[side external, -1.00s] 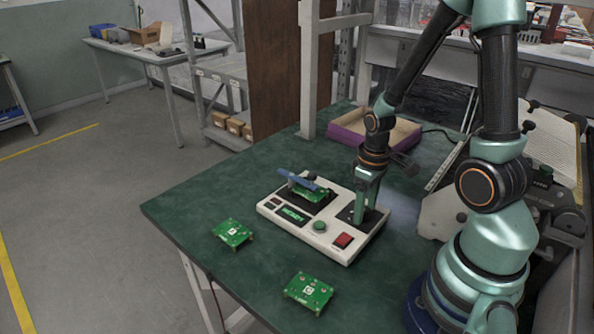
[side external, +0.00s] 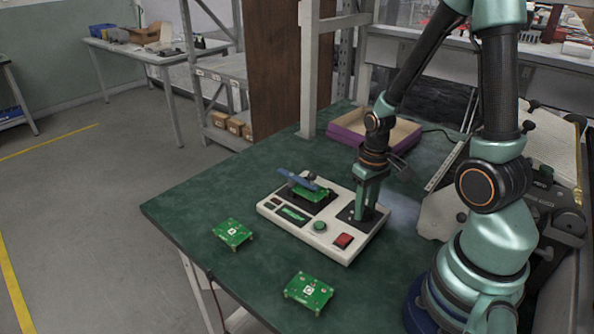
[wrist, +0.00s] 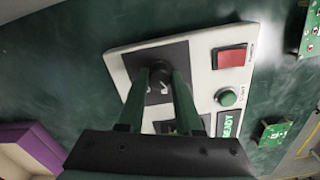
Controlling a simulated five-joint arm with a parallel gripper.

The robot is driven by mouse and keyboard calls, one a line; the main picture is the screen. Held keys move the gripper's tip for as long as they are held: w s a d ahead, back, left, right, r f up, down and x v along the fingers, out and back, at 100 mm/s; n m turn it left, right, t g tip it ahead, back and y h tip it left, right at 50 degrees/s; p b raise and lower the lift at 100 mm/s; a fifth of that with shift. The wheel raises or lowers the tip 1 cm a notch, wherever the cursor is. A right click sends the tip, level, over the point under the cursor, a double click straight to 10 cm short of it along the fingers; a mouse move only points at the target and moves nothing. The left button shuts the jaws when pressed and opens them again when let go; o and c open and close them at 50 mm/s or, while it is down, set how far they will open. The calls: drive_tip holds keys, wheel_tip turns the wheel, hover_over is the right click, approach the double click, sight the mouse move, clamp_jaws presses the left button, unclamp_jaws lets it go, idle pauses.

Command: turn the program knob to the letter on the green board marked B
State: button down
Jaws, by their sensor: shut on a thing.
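A white tester box (side external: 283,222) lies on the green bench. The dark program knob (wrist: 158,82) sits on its black dial plate (wrist: 134,62); the letters around it are not readable. My gripper (side external: 362,214) points straight down over this plate and is shut on the knob, a fingertip on each side. The wrist view shows the gripper (wrist: 155,84) too. A green board (side external: 313,194) sits in the box's black nest under a blue clamp (side external: 298,180). Two loose green boards lie on the bench, one left (side external: 232,233) and one in front (side external: 308,292); their white-marked letters are too small to read surely.
The box carries a red switch (side external: 343,241), a green button (side external: 320,226) and a lit display (side external: 294,214) reading READY in the wrist view. A purple-sided tray (side external: 350,134) stands behind.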

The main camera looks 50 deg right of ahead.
drive_tip(key=m, duration=0.5)
drive_tip(key=shift+m, duration=0.3)
idle(0.4)
drive_tip(key=c, duration=0.6)
unclamp_jaws()
drive_tip(key=shift+r, duration=0.15)
wheel_tip(320, 180, up, 12)
drive_tip(key=shift+f, duration=0.1)
